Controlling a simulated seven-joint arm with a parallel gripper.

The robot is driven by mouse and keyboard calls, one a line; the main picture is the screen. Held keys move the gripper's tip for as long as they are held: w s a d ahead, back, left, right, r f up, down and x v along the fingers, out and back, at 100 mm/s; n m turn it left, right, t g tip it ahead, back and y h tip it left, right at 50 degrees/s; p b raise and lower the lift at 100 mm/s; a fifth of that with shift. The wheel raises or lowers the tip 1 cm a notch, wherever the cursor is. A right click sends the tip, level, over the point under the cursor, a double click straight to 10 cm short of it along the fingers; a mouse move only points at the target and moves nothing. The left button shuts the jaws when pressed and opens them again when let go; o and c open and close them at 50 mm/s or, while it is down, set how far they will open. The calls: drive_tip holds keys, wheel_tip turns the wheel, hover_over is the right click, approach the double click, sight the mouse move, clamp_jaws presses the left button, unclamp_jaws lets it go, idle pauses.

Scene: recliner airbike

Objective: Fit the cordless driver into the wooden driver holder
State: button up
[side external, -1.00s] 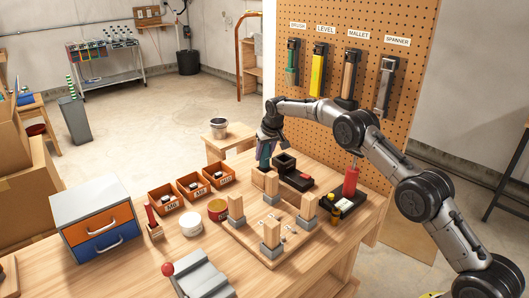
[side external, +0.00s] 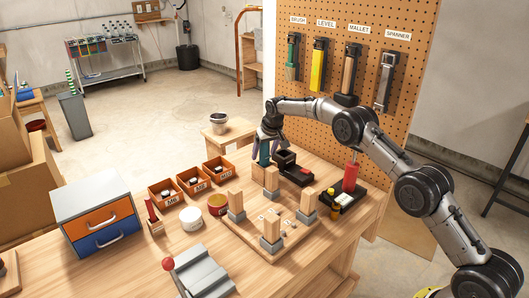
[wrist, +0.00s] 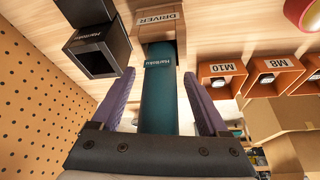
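The cordless driver (side external: 264,153) has a teal body and stands upright under my gripper (side external: 269,141) in the side view. In the wrist view the driver (wrist: 159,100) runs between the two purple fingers of my gripper (wrist: 159,76). Gaps show on both sides of it, so the fingers are open around it. The driver's far end meets the wooden driver holder (wrist: 160,22), which carries a DRIVER label; the holder (side external: 258,174) is partly hidden in the side view. The driver's lower end is hidden, apparently inside the holder.
A black square-mouthed holder (wrist: 99,48) stands close beside the driver. Orange bins (side external: 191,181) are to the left, and a wooden base with upright posts (side external: 270,243) is in front. A red tool (side external: 350,177) stands at the right, before the pegboard (side external: 420,60).

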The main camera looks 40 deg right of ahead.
drive_tip(key=shift+s+f, duration=0.1)
drive_tip(key=shift+f, duration=0.1)
drive_tip(key=v, duration=1.4)
drive_tip(key=shift+r, duration=0.1)
idle(0.3)
drive_tip(key=s+a+r+t, duration=0.1)
drive_tip(key=s+a+r, duration=0.15)
drive_tip(key=r, duration=0.55)
drive_tip(key=s+a+r+t, duration=0.1)
drive_tip(key=s+r, duration=0.3)
drive_tip(key=r, duration=0.4)
drive_tip(key=s+a+r+n+t, duration=0.1)
drive_tip(key=s+a+r, duration=0.15)
drive_tip(key=s, duration=0.45)
drive_tip(key=s+a+r, duration=0.1)
drive_tip(key=s+r, duration=0.3)
drive_tip(key=s, duration=0.3)
drive_tip(key=s+a+f+n+y, duration=0.1)
drive_tip(key=s+f, duration=0.1)
drive_tip(key=s, duration=0.6)
drive_tip(key=s+a+f, duration=0.2)
drive_tip(key=s, duration=0.6)
drive_tip(key=s+f+g, duration=0.1)
drive_tip(key=s+f, duration=1.1)
drive_tip(key=shift+a+f+n+g, duration=0.3)
drive_tip(key=shift+n+g, duration=0.1)
